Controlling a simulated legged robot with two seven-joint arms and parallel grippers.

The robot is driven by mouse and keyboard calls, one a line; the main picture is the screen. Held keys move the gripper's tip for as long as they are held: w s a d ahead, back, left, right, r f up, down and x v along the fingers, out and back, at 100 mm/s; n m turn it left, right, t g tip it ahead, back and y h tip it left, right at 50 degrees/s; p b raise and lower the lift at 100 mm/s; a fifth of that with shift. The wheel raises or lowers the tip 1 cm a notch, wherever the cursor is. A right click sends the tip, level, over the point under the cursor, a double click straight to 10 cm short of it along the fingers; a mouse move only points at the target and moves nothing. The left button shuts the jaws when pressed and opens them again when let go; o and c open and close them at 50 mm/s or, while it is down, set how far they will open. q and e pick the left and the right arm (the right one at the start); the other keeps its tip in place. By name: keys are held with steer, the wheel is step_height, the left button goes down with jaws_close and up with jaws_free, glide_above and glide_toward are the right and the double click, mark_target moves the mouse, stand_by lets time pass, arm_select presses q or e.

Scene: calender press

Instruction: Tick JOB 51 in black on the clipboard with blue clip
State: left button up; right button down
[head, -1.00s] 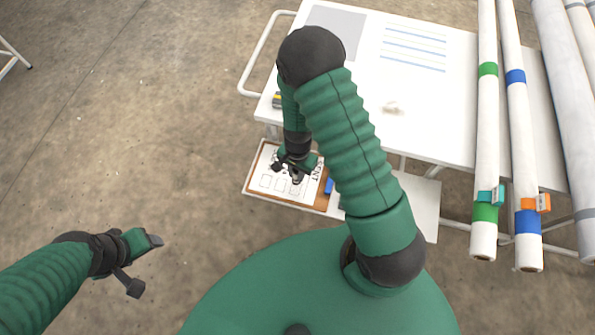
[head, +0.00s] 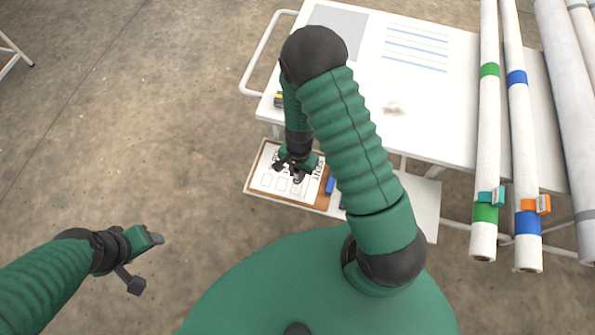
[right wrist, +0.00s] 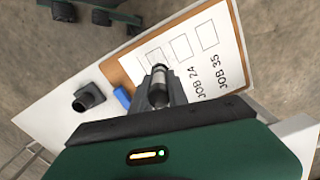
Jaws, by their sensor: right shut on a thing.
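The clipboard (head: 250,180) is a brown board with a white sheet, lying on a low white shelf. Its blue clip (head: 330,185) is at the right end, and the clip shows in the right wrist view too (right wrist: 122,98). The sheet (right wrist: 228,58) has a row of square boxes, with JOB 24 and JOB 35 readable; JOB 51 is not readable, and my gripper covers part of the sheet. My right gripper (head: 289,172) is over the sheet, shut on a dark marker (right wrist: 159,86). Whether the tip touches paper I cannot tell. My left gripper (head: 145,263) is open and empty.
A small black object (right wrist: 88,96) stands on the shelf beside the clip. A white table (head: 435,110) is above and behind, with a grey sheet and blue-lined paper. White rolls with green (head: 487,150) and blue (head: 520,150) bands lie at right.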

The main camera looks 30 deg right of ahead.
steer(key=shift+d+f, duration=0.1)
steer(key=shift+f, duration=0.05)
steer(key=shift+f+b, duration=0.4)
stand_by(0.4)
stand_by(0.9)
steer(key=shift+a+p, duration=0.35)
steer(key=shift+a, duration=0.2)
steer(key=shift+s, duration=0.1)
stand_by(0.6)
steer(key=shift+s+a, duration=0.1)
steer(key=shift+s, duration=0.3)
stand_by(0.7)
